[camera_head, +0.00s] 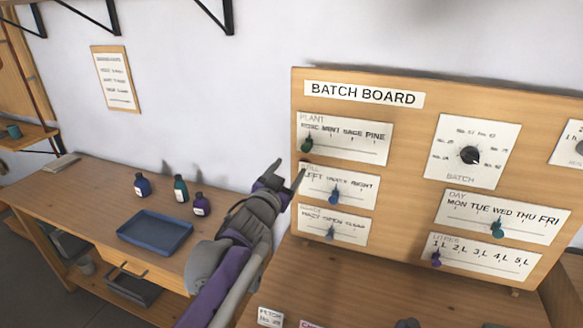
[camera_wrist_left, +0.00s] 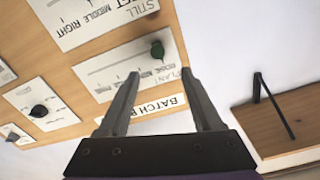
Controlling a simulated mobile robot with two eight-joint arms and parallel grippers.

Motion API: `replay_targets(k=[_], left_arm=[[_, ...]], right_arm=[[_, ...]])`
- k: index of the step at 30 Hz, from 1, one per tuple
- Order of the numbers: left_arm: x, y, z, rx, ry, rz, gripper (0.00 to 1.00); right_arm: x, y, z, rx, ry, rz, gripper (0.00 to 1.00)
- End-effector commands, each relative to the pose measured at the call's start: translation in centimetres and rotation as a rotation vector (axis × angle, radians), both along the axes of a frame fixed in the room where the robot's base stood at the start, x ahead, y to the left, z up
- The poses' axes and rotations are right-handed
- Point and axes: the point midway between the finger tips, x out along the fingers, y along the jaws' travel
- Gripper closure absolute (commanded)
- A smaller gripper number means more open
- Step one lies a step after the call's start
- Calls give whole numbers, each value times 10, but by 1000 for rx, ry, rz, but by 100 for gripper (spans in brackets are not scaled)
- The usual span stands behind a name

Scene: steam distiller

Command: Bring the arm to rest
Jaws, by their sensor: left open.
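My left gripper (camera_head: 287,173) is raised in front of the left edge of the batch board (camera_head: 407,178). Its two fingers are open with nothing between them. In the left wrist view the open fingers (camera_wrist_left: 160,75) point at the board, which appears upside down there. The green plant knob (camera_head: 306,145) sits at the ROSE end of its slider, close to the fingertips. It also shows just beyond the fingertips in the left wrist view (camera_wrist_left: 157,49), apart from them in the picture. My right gripper is not in view.
The board's blue still knob (camera_head: 334,196) is near MIDDLE. A black batch dial (camera_head: 469,155) is to its right. On the left bench stand a blue tray (camera_head: 155,232) and three small bottles (camera_head: 181,189). Free wall lies left of the board.

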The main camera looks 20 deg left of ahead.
Motion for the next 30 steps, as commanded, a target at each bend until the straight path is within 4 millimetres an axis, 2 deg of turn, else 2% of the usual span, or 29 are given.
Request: replay_targets(k=[13,17,20,23,27,30], left_arm=[[-2,1,-1,-1,5,4,34],[-25,8,-17,-24,78,66,34],[-67,17,-53,-62,224,156,34],[-124,19,-103,-106,415,225,34],[-205,8,-171,-155,683,255,34],[-257,-6,-211,-182,847,239,34]], right_arm=[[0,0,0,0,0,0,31],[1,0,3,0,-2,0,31],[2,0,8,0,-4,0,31],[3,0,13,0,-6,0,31],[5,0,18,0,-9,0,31],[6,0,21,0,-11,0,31]])
